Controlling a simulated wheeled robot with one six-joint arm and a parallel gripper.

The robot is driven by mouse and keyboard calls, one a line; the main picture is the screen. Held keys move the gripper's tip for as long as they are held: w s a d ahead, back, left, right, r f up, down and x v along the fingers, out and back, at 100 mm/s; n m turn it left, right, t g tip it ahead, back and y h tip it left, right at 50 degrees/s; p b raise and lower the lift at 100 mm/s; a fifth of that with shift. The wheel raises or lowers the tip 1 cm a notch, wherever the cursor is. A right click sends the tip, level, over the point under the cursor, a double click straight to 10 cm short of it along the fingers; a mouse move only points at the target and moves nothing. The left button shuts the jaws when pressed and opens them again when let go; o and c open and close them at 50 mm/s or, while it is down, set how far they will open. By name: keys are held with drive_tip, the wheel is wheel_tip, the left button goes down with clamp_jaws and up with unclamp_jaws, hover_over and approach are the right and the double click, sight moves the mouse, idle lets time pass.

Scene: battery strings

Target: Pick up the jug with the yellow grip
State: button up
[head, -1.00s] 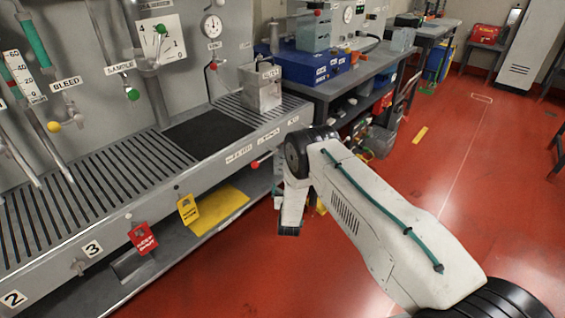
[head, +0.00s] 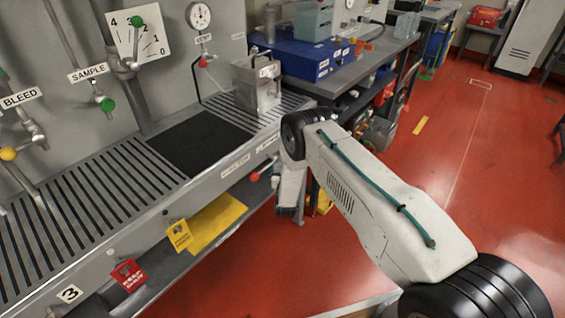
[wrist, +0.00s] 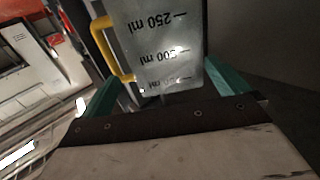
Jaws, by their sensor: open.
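A clear jug (wrist: 160,45) with a yellow grip (wrist: 103,45) and upside-down ml marks shows in the wrist view. Its yellow grip is on its left side. My gripper (wrist: 165,80) is open, with one teal finger on each side of the jug's near end. I cannot tell whether either finger touches it. In the head view my arm bends down in front of the bench's edge and my fingertips are hidden. A bit of yellow shows beside the arm there, but I cannot tell whether it is the jug.
A slatted metal bench (head: 85,215) runs along the left, with a steel container (head: 257,85) on it. A yellow tag (head: 179,235) and a red tag (head: 129,275) hang at its front. A blue box (head: 308,58) stands on a table behind. Red floor is open at right.

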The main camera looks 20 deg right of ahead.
drive_tip(key=x, duration=0.3)
drive_tip(key=a+x, duration=0.1)
drive_tip(key=x, duration=0.3)
drive_tip(key=shift+w+a, duration=0.2)
drive_tip(key=c, duration=1)
drive_tip(key=shift+r, duration=0.2)
drive_tip(key=shift+c, duration=0.2)
